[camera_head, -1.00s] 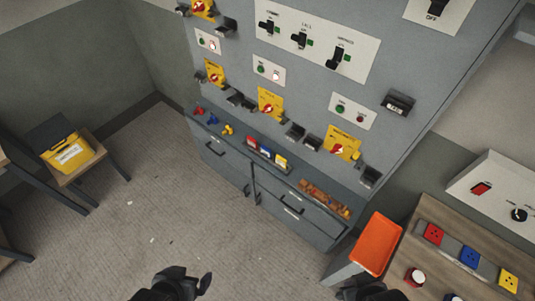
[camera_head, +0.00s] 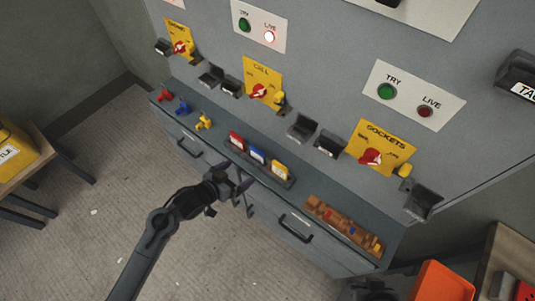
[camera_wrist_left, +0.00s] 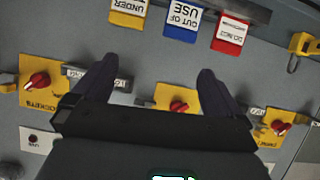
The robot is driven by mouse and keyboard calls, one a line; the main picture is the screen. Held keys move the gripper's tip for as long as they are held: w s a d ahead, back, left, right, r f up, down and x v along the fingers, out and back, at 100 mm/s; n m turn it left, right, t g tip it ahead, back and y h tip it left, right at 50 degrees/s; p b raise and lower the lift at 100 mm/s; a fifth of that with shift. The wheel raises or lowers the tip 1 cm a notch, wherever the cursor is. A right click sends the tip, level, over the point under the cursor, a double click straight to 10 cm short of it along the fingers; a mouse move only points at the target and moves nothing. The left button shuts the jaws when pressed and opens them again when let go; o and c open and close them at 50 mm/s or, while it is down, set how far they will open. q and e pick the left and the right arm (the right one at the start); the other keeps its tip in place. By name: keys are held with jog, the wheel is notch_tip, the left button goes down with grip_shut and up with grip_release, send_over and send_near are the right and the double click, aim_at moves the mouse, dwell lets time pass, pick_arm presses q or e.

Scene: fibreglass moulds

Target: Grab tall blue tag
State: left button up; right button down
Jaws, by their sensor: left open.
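The blue tag (camera_head: 257,155) stands in a dark holder on the cabinet ledge, between a red tag (camera_head: 237,141) and a yellow tag (camera_head: 280,169). In the left wrist view the blue tag (camera_wrist_left: 183,22) reads "OUT OF USE" and shows at the top, beyond the fingertips. My left gripper (camera_head: 243,184) is open and empty, in front of the ledge and apart from the tags. In the left wrist view its two fingers (camera_wrist_left: 158,75) are spread wide. Part of my right gripper (camera_head: 375,287) shows dark at the bottom edge; its jaws are unclear.
Small red, blue and yellow pieces (camera_head: 183,106) stand on the ledge to the left. A brown rack (camera_head: 342,225) lies to the right. Yellow switch plates (camera_head: 262,82) and dark brackets (camera_head: 302,127) stick out above the ledge. An orange tray (camera_head: 443,282) is at lower right.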

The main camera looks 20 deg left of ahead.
pick_arm(q)
jog(key=b, duration=0.4)
send_near(256, 151)
jog(key=s, duration=0.2)
jog(key=shift+t, duration=0.5)
jog(key=b+x, duration=0.1)
jog(key=x, duration=0.1)
jog(key=b+x, duration=0.1)
jog(key=x, duration=0.1)
jog(key=b+x, duration=0.2)
jog(key=x, duration=0.1)
jog(key=shift+a+f, duration=0.15)
jog(key=shift+f, duration=0.1)
jog(key=shift+r+b+x, duration=0.2)
jog(key=shift+b+x, duration=0.95)
jog(key=shift+x, duration=1.5)
jog(key=shift+w, duration=0.1)
pick_arm(e)
notch_tip(256, 151, down, 12)
jog(key=shift+w+f, duration=0.25)
jog(key=shift+w, duration=0.1)
pick_arm(q)
jog(key=c, duration=1)
pick_arm(e)
jog(key=shift+d, duration=0.1)
